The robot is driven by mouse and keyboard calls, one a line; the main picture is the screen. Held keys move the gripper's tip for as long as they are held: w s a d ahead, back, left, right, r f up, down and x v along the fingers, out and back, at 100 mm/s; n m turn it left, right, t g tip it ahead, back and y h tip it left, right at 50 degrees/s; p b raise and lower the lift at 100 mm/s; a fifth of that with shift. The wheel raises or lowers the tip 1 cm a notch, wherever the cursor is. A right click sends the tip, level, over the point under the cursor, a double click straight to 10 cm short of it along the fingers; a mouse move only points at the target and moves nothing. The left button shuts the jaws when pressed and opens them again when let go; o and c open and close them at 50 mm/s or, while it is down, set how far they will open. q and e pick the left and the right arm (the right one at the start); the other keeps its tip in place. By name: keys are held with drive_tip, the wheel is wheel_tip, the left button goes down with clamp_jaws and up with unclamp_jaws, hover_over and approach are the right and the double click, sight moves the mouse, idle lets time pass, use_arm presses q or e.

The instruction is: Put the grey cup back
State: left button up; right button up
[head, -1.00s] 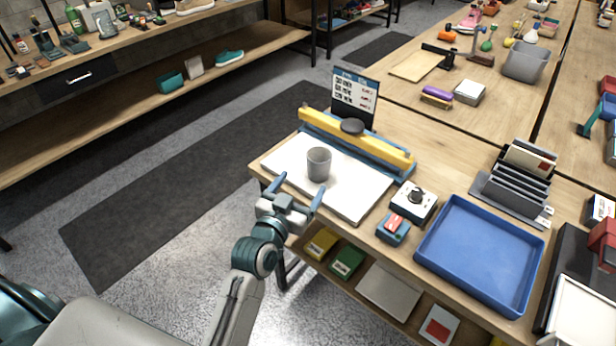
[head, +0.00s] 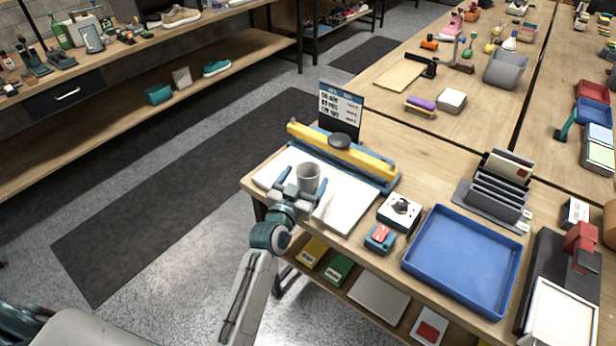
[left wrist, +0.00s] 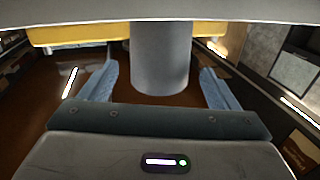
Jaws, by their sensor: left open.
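The grey cup (head: 309,178) stands upright on a white board (head: 350,213) at the near left corner of the workbench. My left gripper (head: 303,188) is open, with its two blue fingers on either side of the cup at its near side. In the left wrist view the cup (left wrist: 160,58) sits between the open fingers (left wrist: 158,85), with gaps visible on both sides. The cup's lower part is partly hidden by the gripper in the head view. My right gripper is not in view.
A yellow bar (head: 342,147) with a dark round knob (head: 340,140) lies behind the board, and a sign (head: 341,106) stands beyond it. A small white device (head: 399,211), a blue-red item (head: 381,238) and an empty blue tray (head: 462,262) are to the right.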

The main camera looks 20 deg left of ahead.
use_arm(q)
drive_tip(key=w, duration=0.2)
drive_tip(key=shift+w+d, duration=0.1)
drive_tip(key=shift+w, duration=0.2)
drive_tip(key=shift+s, duration=0.1)
drive_tip(key=c, duration=1.1)
drive_tip(key=shift+r, duration=0.15)
drive_tip(key=shift+c, duration=0.2)
